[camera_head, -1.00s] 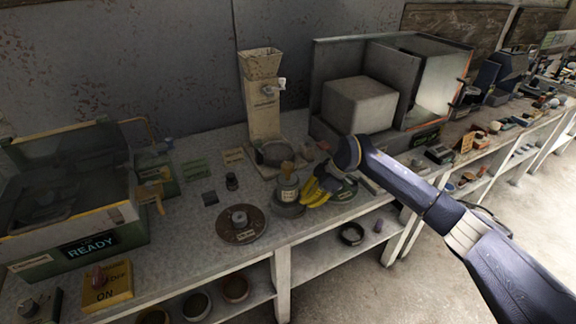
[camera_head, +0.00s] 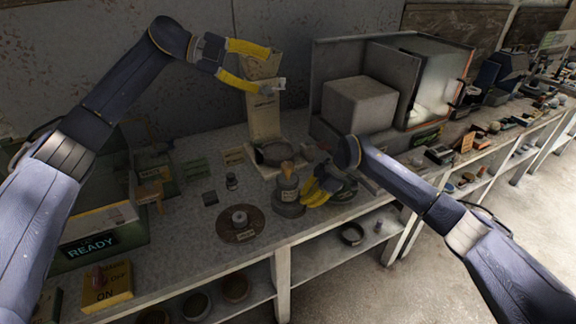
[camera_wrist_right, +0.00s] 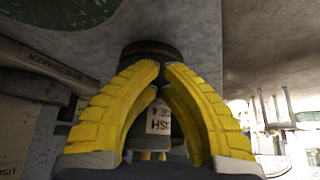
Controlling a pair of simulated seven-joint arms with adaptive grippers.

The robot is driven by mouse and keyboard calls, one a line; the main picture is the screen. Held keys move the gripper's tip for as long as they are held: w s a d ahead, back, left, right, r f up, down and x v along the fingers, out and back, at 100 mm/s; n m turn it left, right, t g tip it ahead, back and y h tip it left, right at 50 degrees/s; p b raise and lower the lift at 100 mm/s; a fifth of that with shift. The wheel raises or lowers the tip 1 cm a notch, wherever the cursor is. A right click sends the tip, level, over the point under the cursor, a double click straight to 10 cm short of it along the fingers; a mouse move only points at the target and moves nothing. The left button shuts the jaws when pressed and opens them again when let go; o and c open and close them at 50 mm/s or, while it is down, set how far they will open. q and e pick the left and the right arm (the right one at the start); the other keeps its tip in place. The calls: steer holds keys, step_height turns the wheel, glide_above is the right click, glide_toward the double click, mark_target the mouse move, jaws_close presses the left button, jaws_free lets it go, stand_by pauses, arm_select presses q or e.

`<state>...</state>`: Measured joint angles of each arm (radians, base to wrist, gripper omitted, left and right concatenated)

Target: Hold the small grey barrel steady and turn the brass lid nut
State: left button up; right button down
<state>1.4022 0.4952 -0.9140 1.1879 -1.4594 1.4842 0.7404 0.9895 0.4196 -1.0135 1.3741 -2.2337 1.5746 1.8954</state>
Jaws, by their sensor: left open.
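The small grey barrel (camera_head: 287,190) stands upright near the bench's front edge, on or in a round grey base (camera_head: 289,209). The brass lid nut (camera_head: 287,168) sits on its top. My right gripper (camera_head: 305,197) has its yellow fingers low at the barrel's right side. In the right wrist view its fingertips (camera_wrist_right: 162,66) are close together, with a pale lettered label (camera_wrist_right: 159,118) showing between the fingers. I cannot tell whether they grip anything. My left gripper (camera_head: 265,70) is open and empty, high up at the back, in front of the beige machine's top.
A beige upright machine (camera_head: 263,120) stands behind the barrel. A brown disc with a grey knob (camera_head: 239,235) lies to the left. A green READY box (camera_head: 100,243) stands further left, beneath my left arm. A large grey case (camera_head: 360,105) is at the back right.

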arm_select(q)
steer(key=s+d+f+n+g+y, duration=0.1)
steer(key=s+d+f+g+y, duration=0.1)
steer(key=s+d+f+y, duration=0.35)
steer(key=n+t+y, duration=0.1)
steer(key=n+y, duration=0.2)
steer(key=y, duration=0.5)
glide_toward(288, 165)
step_height(288, 165, down, 10)
steer(key=shift+f, duration=0.15)
steer(key=shift+d, duration=0.1)
jaws_close()
